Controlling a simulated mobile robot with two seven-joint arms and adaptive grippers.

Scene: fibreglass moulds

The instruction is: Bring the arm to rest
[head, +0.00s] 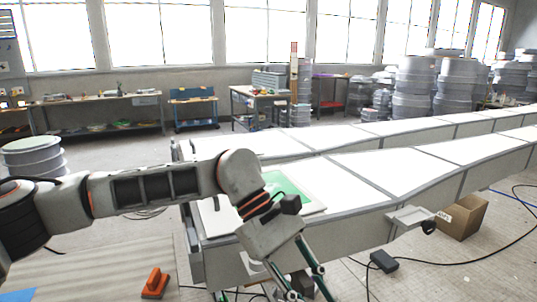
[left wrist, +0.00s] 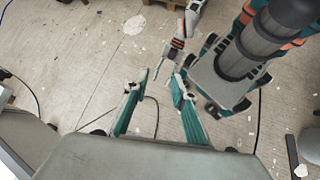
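My left arm (head: 150,188) reaches in from the left in the head view and bends down at the near end of the long white mould. Its gripper (head: 303,292) hangs low in front of the mould's near side, tips cut off by the picture's lower edge. In the left wrist view the two teal fingers (left wrist: 156,86) stand apart with only floor between them, so it is open and empty. A slim pale arm part of mine, possibly the right arm, shows beyond them. Its end is too small to read.
The white mould (head: 375,172) runs away to the right, with a green sheet (head: 290,188) on its near end. An orange tool (head: 155,284), a black device (head: 384,262), cables and a cardboard box (head: 462,217) lie on the floor. Stacked drums (head: 414,88) stand at the back right.

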